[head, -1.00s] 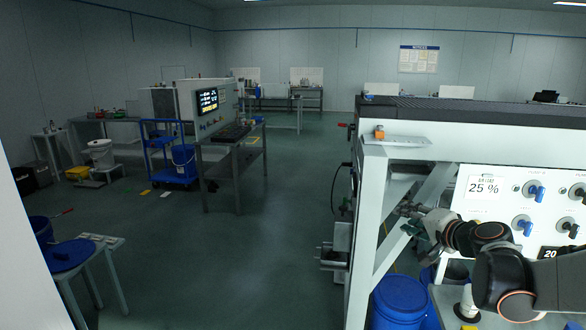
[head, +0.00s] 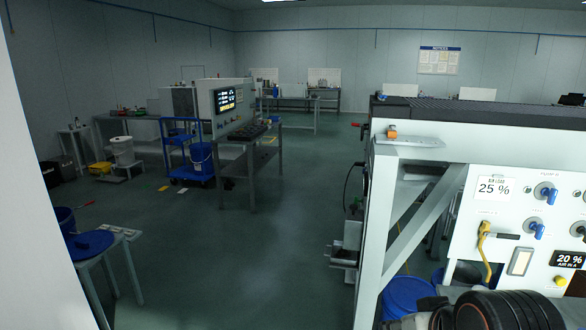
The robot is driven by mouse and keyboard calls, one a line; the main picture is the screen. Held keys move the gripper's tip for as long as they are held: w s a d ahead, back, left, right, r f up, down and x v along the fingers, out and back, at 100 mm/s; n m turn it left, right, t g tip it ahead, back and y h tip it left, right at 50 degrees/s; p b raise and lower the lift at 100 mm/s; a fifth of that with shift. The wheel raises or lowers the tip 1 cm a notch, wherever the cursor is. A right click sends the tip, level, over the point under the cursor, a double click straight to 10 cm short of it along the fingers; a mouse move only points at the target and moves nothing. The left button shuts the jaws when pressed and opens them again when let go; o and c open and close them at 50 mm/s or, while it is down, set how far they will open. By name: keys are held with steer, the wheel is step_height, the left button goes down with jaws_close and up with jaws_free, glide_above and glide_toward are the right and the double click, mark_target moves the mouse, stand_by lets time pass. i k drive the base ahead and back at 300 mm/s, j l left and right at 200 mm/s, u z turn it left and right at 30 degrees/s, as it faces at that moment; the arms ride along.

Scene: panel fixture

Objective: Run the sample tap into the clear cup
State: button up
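The white panel (head: 462,228) of the fixture stands at the right in the head view. A yellow lever-like handle (head: 484,250) with a dark horizontal bar beside it is on its lower left; I cannot tell whether this is the sample tap. Two blue-handled knobs (head: 546,192) and (head: 536,229) sit to its right. No clear cup can be made out. My dark, ribbed arm parts (head: 510,312) fill the bottom right and hide the area below the panel. My gripper's fingers cannot be seen.
A slanted pale frame brace (head: 412,228) stands left of the panel, with a blue drum (head: 405,296) behind it. A "25 %" label (head: 494,187) and a "20 %" display (head: 569,259) are on the panel. The floor (head: 240,270) to the left is open.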

mark_target(497, 236)
steer(key=z, duration=1.05)
steer(key=k+l, duration=0.05)
